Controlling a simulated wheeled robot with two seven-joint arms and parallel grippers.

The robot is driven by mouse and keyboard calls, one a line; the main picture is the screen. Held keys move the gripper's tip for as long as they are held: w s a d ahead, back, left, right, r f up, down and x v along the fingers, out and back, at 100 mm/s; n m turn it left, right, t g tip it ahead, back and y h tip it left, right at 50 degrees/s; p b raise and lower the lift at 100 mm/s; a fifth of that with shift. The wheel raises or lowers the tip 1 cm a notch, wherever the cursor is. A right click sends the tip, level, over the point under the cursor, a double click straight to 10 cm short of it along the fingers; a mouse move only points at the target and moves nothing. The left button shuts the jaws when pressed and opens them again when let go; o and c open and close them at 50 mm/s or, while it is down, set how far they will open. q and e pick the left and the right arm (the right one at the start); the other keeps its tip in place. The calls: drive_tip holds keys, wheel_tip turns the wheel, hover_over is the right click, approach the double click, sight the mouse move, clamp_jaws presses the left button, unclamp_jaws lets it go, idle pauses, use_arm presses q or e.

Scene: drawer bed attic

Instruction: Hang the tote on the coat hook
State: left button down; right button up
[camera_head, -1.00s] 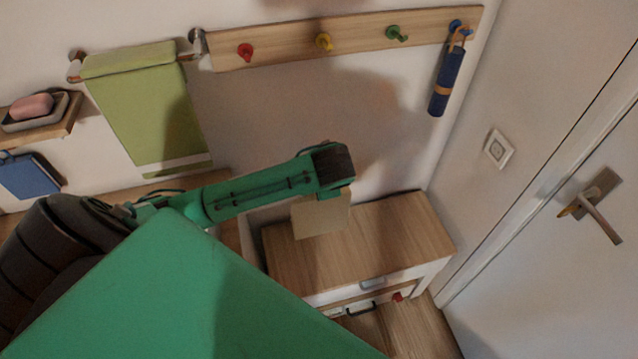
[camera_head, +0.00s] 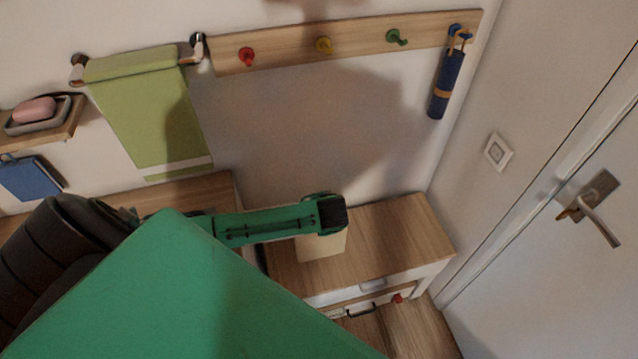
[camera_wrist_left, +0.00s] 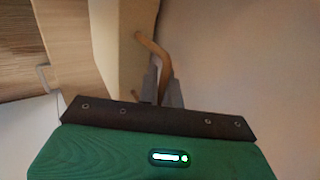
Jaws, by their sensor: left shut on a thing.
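The tote (camera_head: 322,246) is a pale beige bag, partly hidden behind my left wrist, in front of the wooden cabinet. In the left wrist view my left gripper (camera_wrist_left: 161,82) is shut on the tote's tan handle (camera_wrist_left: 150,45), with the pale bag body (camera_wrist_left: 122,50) beside it. The fingers are hidden in the head view. The wooden hook rail (camera_head: 285,49) is on the wall above, with a red hook (camera_head: 247,56), a yellow hook (camera_head: 323,45) and a green hook (camera_head: 397,38), all bare. My right gripper is not in view.
A dark blue umbrella (camera_head: 446,85) hangs from the blue hook (camera_head: 456,30) at the rail's right end. A green towel (camera_head: 150,115) hangs to the left. A wooden-topped cabinet (camera_head: 400,230) stands below, with a white door (camera_head: 560,260) at right. The wall below the rail is clear.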

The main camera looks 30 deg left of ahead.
use_arm(q)
drive_tip(key=shift+f+p, duration=0.7)
drive_tip(key=shift+f, duration=1.7)
drive_tip(key=shift+f, duration=0.2)
drive_tip(key=c, duration=1.6)
unclamp_jaws()
drive_tip(key=shift+f, duration=0.1)
drive_tip(key=v, duration=0.4)
drive_tip(key=b+v, duration=0.1)
drive_tip(key=v, duration=0.4)
drive_tip(key=b+v, duration=0.1)
drive_tip(key=v, duration=0.4)
drive_tip(key=shift+w+a+r, duration=0.1)
drive_tip(key=shift+a+r, duration=0.1)
drive_tip(key=shift+a, duration=0.25)
